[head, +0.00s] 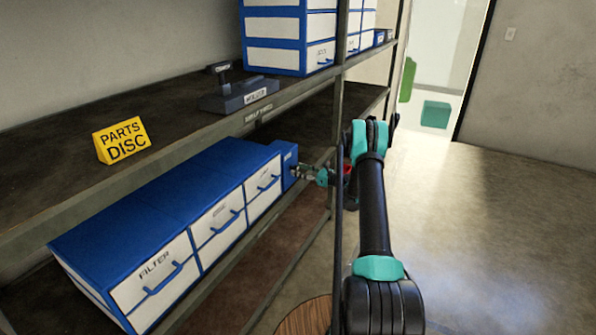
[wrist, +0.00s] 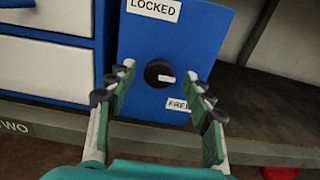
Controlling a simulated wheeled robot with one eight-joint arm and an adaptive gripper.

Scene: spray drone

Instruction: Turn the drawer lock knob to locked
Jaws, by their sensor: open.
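The drawer lock knob (wrist: 155,71) is a round black dial on a blue panel (wrist: 205,40) in the wrist view. Its white pointer mark points right and slightly down. A LOCKED label (wrist: 153,9) is above the knob, and a FREE label (wrist: 178,104) is below it to the right, partly covered by a finger. My gripper (wrist: 164,79) is open, with its green-padded fingers on either side of the knob; I cannot tell if they touch it. In the head view my gripper (head: 306,172) is at the blue lock box (head: 288,158); the knob is not discernible there.
Blue-and-white drawers (head: 218,223) stand left of the lock box on the lower shelf. The upper shelf (head: 60,185) holds a yellow PARTS DISC sign (head: 121,140), a dark holder (head: 240,95) and more drawers (head: 290,40). Open floor (head: 490,220) lies to the right.

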